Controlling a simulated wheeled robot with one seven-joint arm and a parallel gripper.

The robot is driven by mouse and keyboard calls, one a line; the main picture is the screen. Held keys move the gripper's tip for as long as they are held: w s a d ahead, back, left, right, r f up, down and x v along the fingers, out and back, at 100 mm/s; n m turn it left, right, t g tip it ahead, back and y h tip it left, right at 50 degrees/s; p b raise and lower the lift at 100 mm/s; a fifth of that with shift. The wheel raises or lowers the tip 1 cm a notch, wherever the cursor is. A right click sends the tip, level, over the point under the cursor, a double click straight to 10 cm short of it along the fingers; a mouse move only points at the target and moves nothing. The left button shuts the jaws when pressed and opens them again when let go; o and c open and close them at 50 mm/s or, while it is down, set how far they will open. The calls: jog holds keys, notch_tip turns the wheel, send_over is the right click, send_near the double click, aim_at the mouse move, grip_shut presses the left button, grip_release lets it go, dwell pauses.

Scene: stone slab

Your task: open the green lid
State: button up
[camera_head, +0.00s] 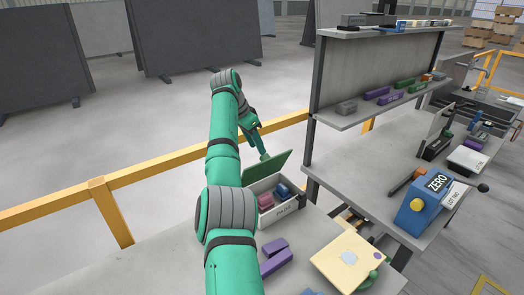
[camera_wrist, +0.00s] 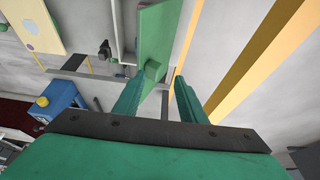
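The green lid (camera_head: 270,169) is tilted up, apart from the box's top, at the back of a light box (camera_head: 283,210) on the slab. In the wrist view the lid (camera_wrist: 158,35) appears nearly edge-on as a tall strip, with a small green block-like handle (camera_wrist: 155,70) on it. My gripper (camera_head: 263,155) is behind the raised lid. In the wrist view my gripper (camera_wrist: 157,84) has its two fingers apart, with a gap between them. The handle shows near the gap; whether a finger touches the lid cannot be told.
Inside the box lie blue and reddish items (camera_head: 282,190). Purple blocks (camera_head: 275,257) and a cream board (camera_head: 348,258) are on the slab in front. A yellow rail (camera_head: 165,172) runs behind. A shelf unit (camera_head: 375,110) stands to the right.

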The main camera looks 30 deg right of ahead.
jog(key=shift+s+a+r, duration=0.1)
jog(key=shift+s+r, duration=0.05)
jog(key=shift+r, duration=0.35)
jog(key=shift+s+a+r, duration=0.1)
jog(key=shift+r, duration=0.35)
jog(key=shift+d, duration=0.15)
